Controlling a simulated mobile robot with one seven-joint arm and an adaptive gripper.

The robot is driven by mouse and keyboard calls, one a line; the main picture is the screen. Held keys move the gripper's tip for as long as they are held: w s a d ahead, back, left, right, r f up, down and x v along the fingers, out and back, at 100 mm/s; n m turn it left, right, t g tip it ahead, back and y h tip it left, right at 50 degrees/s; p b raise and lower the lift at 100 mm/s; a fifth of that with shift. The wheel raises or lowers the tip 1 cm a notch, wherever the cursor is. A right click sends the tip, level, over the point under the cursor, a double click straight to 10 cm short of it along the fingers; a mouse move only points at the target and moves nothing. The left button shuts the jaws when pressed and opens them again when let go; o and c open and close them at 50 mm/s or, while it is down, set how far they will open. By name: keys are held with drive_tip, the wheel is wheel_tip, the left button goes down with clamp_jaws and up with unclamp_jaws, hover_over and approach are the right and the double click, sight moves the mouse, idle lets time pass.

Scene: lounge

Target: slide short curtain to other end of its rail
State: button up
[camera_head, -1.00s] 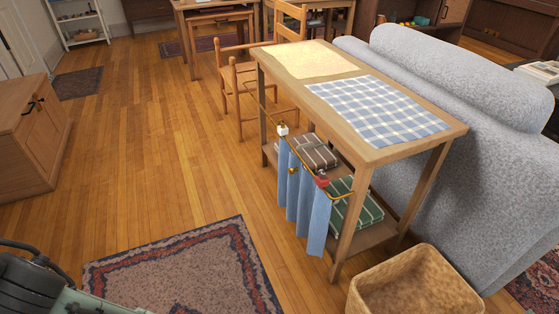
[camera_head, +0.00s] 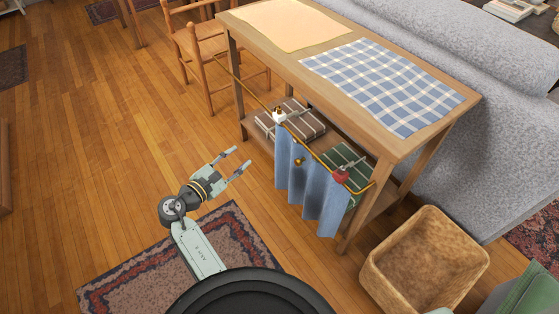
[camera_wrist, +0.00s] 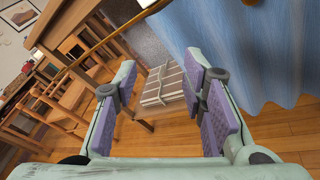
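The short blue curtain (camera_head: 312,190) hangs in folds from a thin brass rail (camera_head: 252,92) along the table's side. It covers the rail's near-right part; the far-left part is bare. A white piece (camera_head: 279,117) sits at its left top, a red piece (camera_head: 340,177) near its right top, and a brass knob (camera_head: 299,161) between. My gripper (camera_head: 237,160) is open and empty, left of the curtain and apart from it. In the wrist view, the curtain (camera_wrist: 250,45) fills the upper right beyond my open fingers (camera_wrist: 161,78), and the rail (camera_wrist: 112,37) crosses the upper left.
The wooden table (camera_head: 385,140) carries a yellow cloth and a blue checked cloth. Striped boxes (camera_head: 292,118) lie on its lower shelf. A wicker basket (camera_head: 425,255) stands at its near-right corner, a chair (camera_head: 205,50) at its far end.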

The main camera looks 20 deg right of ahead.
drive_tip(key=s+d+f+n+g+h, duration=0.1)
drive_tip(key=s+d+f+g+h, duration=0.25)
drive_tip(key=s+d, duration=0.4)
drive_tip(key=p+x, duration=0.1)
drive_tip(key=x, duration=0.9)
drive_tip(key=shift+s+d+r+p, duration=0.2)
drive_tip(key=shift+r+p, duration=0.1)
drive_tip(key=shift+p, duration=0.1)
drive_tip(key=shift+h, duration=0.25)
drive_tip(key=shift+c, duration=0.3)
clamp_jaws()
